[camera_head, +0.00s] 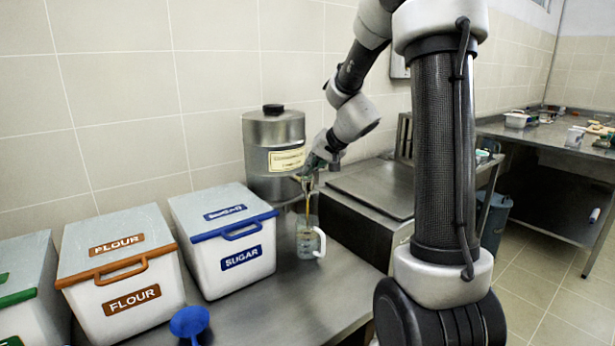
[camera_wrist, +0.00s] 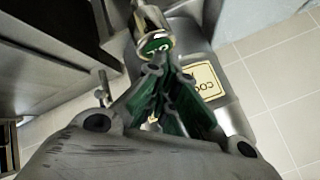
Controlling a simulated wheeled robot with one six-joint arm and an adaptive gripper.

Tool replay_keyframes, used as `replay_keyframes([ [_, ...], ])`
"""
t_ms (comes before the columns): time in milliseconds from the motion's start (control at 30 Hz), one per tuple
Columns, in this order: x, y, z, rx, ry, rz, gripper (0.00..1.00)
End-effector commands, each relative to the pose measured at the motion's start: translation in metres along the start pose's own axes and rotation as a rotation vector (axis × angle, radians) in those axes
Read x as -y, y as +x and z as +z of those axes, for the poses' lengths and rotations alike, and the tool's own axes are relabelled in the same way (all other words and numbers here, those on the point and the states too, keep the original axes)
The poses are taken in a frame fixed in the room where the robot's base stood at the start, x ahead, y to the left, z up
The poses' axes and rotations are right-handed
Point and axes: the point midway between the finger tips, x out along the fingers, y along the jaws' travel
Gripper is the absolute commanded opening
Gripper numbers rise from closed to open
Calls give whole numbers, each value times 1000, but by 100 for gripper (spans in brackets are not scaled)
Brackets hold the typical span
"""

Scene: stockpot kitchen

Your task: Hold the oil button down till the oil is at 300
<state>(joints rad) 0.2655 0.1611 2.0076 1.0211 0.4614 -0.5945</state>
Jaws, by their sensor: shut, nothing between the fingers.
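The steel oil drum (camera_head: 273,135) stands against the wall with a black cap and a pale label. A thin amber stream of oil (camera_head: 308,203) falls from its spout into a clear measuring jug (camera_head: 306,243) with a white handle on the counter below. The jug's marks and oil level are too small to read. My gripper (camera_head: 308,172) is at the spout, fingers shut and empty. In the wrist view, the green oil button (camera_wrist: 155,44) sits on a round metal fitting just beyond my gripper's tips (camera_wrist: 160,68). They appear to press on it, though the contact is partly hidden.
White sugar (camera_head: 225,270) and flour (camera_head: 115,275) bins stand left of the drum, with a blue funnel (camera_head: 189,322) in front. A steel unit with a flat lid (camera_head: 375,187) is close on the right. Some bare counter lies in front of the jug.

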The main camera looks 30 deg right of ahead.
Motion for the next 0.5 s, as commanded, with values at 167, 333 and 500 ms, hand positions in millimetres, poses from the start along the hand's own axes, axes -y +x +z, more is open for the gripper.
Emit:
replay_keyframes([
  [167,0,0,1,2,0,0,0],
  [333,0,0,0,2,0,0,0],
  [500,3,-4,-2,1,-2,0,0],
])
